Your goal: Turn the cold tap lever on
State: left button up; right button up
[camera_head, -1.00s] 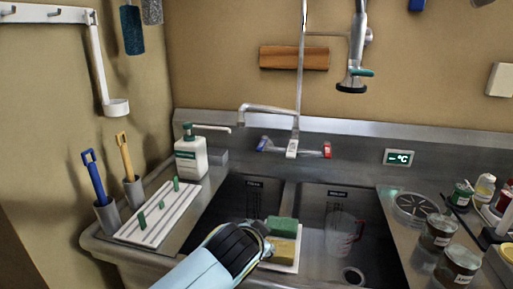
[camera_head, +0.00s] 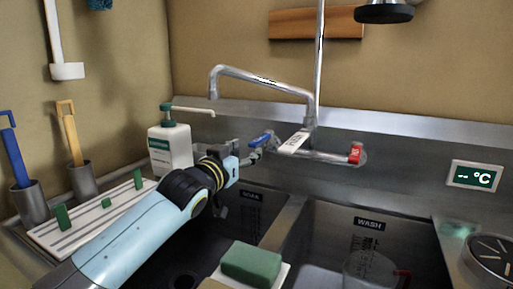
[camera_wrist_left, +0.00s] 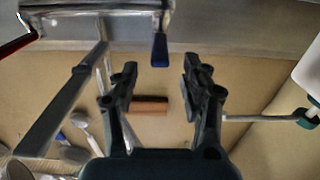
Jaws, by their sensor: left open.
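The blue cold tap lever (camera_head: 262,139) sits at the left end of the wall tap's crossbar (camera_head: 327,156). The red lever (camera_head: 356,153) is at the right end. My left gripper (camera_head: 245,156) is just left of and slightly below the blue lever in the head view. In the left wrist view, the two fingers of my left gripper (camera_wrist_left: 157,76) are spread with nothing between them. The blue lever (camera_wrist_left: 160,49) shows just beyond the fingertips, about in line with the gap. I cannot tell whether anything touches. My right gripper is not in view.
The swing spout (camera_head: 262,80) arches above the lever. A soap bottle (camera_head: 170,149) with a long nozzle stands close behind my left arm. Two sink basins lie below, with a green sponge (camera_head: 252,263) near the front. A wooden block (camera_head: 290,24) is on the wall.

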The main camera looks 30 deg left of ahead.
aim_at(262, 136)
pick_arm(q)
jog(key=w, duration=0.4)
jog(key=shift+a+r, duration=0.15)
jog(key=shift+r, duration=0.1)
jog(key=w, duration=0.5)
jog(key=shift+w+a+f, duration=0.1)
jog(key=shift+w+f, duration=0.1)
jog(key=shift+w, duration=0.65)
jog(key=shift+c, duration=1.1)
grip_shut()
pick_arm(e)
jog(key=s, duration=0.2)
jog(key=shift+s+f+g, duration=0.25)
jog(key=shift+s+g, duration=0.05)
